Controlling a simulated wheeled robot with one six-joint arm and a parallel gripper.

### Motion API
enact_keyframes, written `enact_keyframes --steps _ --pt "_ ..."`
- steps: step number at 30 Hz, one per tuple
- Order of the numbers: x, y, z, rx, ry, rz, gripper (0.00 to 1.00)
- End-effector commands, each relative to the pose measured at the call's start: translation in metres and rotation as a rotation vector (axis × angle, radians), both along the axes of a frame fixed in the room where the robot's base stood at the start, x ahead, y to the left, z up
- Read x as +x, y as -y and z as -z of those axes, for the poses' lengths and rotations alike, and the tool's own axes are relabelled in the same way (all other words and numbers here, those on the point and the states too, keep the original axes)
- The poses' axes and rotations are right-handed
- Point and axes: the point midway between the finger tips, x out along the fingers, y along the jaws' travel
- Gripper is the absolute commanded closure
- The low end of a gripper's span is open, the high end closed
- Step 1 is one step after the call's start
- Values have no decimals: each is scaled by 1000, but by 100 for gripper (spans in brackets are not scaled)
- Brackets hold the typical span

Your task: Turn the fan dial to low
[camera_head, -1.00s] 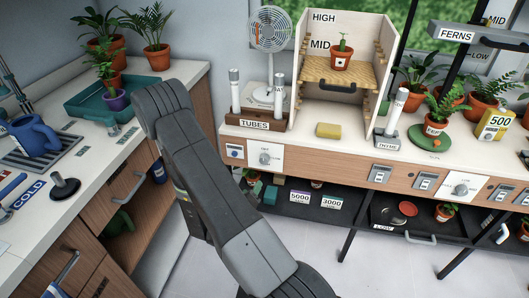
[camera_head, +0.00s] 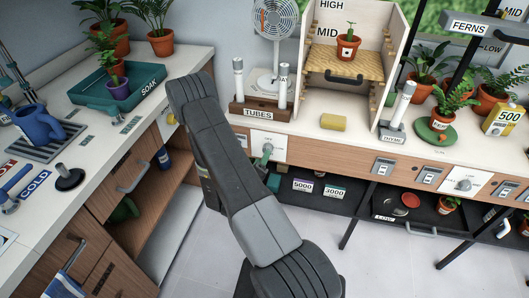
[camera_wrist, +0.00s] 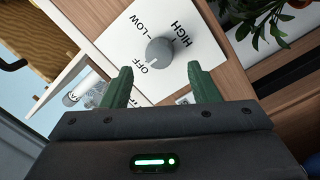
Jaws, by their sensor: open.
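The fan dial (camera_wrist: 158,51) is a round grey knob on a white plate (camera_wrist: 115,42) lettered OFF, LOW and HIGH. Its pale mark appears to point toward OFF. In the wrist view my gripper (camera_wrist: 159,69) is open, with a green finger on either side of the dial's near edge; I cannot tell whether they touch it. In the head view the plate (camera_head: 270,140) is on the bench front, and a green finger partly covers the dial. The white fan (camera_head: 275,22) stands on the bench above.
A tube rack (camera_head: 258,114) and a yellow block (camera_head: 333,122) are on the bench above the dial. A second knob (camera_head: 463,185) is further right. In the wrist view, leaves (camera_wrist: 262,20) hang at the upper right.

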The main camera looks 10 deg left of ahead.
Motion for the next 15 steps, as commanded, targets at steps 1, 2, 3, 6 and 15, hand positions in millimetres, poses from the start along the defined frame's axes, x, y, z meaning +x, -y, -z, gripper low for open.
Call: enact_keyframes --steps 1,2,3,6,15 --pt "9 2 -1 2 1 4 45" --pt "14 3 -2 2 0 4 45" --pt "20 4 -1 2 2 3 45" --pt "31 5 -1 2 0 2 45" --pt "41 5 0 0 -1 -1 45"
